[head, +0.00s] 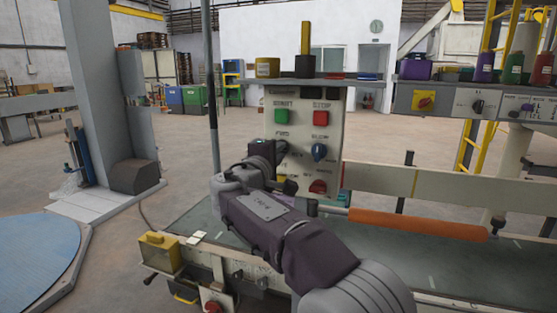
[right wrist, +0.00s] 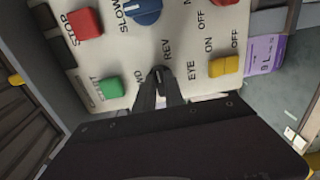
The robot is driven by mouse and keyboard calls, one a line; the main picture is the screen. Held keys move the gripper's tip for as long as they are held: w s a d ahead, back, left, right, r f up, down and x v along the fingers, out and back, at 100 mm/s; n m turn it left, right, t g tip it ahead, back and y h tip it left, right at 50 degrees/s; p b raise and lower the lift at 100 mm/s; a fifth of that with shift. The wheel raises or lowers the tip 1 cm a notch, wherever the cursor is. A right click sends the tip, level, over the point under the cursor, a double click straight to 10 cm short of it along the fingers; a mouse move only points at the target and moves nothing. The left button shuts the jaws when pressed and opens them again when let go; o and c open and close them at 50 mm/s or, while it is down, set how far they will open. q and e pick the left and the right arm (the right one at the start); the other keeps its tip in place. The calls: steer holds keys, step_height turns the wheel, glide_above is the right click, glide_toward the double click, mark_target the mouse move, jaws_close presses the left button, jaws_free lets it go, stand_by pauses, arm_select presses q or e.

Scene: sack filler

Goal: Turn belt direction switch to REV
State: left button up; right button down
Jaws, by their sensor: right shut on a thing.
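The control panel (head: 303,131) stands upright behind the belt and fills the top of the right wrist view (right wrist: 188,50). My right gripper (right wrist: 158,75) is at the panel with its fingertips closed together, shut on the small belt direction switch. The fingers mostly hide the switch, so its pointing direction cannot be told. The label REV shows just above the fingertips in the right wrist view, and a partly hidden label ending in D is at their left. In the head view my right gripper (head: 284,150) is seen from behind against the panel. My left gripper is not in view.
Near the gripper are a green button (right wrist: 109,88), a red stop button (right wrist: 85,23), a blue speed knob (right wrist: 143,10) and a yellow eye switch (right wrist: 225,66). An orange roller (head: 415,224) lies across the belt at right. A yellow box (head: 159,252) sits at front left.

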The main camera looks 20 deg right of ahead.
steer(key=shift+f, duration=0.1)
stand_by(0.3)
steer(key=c, duration=1.4)
jaws_free()
steer(key=shift+c, duration=0.2)
steer(key=v, duration=0.9)
